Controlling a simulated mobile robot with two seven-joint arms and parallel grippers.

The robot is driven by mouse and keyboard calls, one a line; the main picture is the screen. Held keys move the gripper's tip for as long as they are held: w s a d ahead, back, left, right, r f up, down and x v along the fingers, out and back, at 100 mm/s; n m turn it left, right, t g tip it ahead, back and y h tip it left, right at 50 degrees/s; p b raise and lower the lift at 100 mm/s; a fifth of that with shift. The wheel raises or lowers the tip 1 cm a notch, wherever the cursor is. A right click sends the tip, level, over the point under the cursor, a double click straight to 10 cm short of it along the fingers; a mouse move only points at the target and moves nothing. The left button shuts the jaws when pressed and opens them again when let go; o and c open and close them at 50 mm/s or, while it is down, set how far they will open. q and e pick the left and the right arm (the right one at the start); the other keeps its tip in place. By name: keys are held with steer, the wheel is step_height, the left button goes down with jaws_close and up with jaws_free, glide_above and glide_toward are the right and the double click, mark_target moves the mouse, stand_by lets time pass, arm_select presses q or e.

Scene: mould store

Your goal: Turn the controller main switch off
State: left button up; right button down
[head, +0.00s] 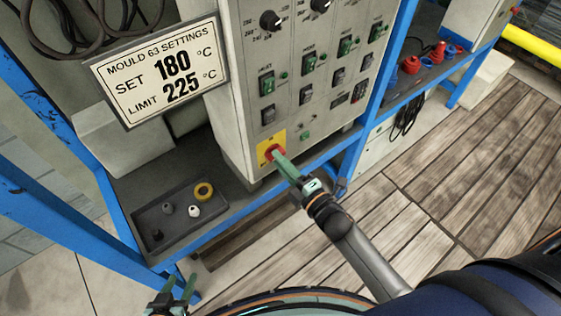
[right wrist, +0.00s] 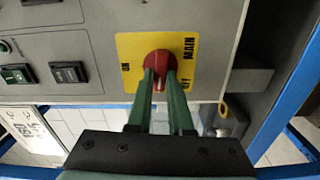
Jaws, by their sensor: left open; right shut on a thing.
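The main switch is a red knob (head: 271,151) on a yellow plate (head: 264,160), low on the grey controller cabinet (head: 240,110). In the right wrist view the red knob (right wrist: 157,60) sits in the middle of the yellow plate (right wrist: 185,65), which carries ON, OFF and MAIN lettering. My right gripper (head: 279,159) is shut on the red knob, with a green finger on each side of its grip. A pale mark on the knob shows between the fingers; its exact setting is hard to tell. My left gripper (head: 172,297) is open and empty at the bottom left, away from the cabinet.
A dark tray (head: 178,222) with a yellow ring and small fittings lies on the shelf left of the switch. A settings sign (head: 156,70) stands above it. Blue frame posts (head: 383,75) flank the cabinet. Several green rocker switches sit above. The wooden floor (head: 450,180) is clear.

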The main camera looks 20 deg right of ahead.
steer(key=shift+f+n, duration=0.1)
steer(key=shift+n, duration=0.4)
steer(key=c, duration=0.8)
jaws_free()
steer(key=b+v, duration=0.1)
steer(key=v, duration=1.1)
steer(key=shift+s+d, duration=0.1)
steer(key=shift+s, duration=0.15)
